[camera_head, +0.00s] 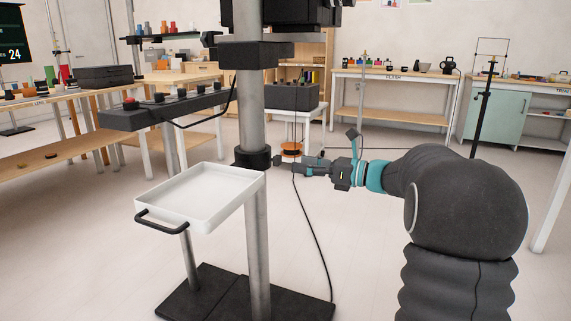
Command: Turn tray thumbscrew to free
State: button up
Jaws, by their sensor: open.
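A white tray (205,193) with a black front handle (161,222) is held level beside a thick grey post (251,110). A black collar (252,157) sits on the post near the tray's back corner. An orange, round, knob-like part (291,151) shows just right of the collar; I cannot tell for sure whether it is the tray thumbscrew. My gripper (282,163) points left at the collar, with its tips beside and partly below the orange part. It is open. Whether the tips touch anything is too small to tell.
The post stands on a black base plate (220,295). A dark arm with knobs (170,108) sticks out left above the tray. A black cable (318,240) hangs below my gripper. A white stand (312,130) and workbenches (395,95) stand behind.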

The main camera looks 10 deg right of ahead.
aim_at(280, 161)
jog(key=x, duration=0.5)
jog(key=shift+w+a, duration=0.25)
jog(key=shift+a, duration=0.05)
grip_shut()
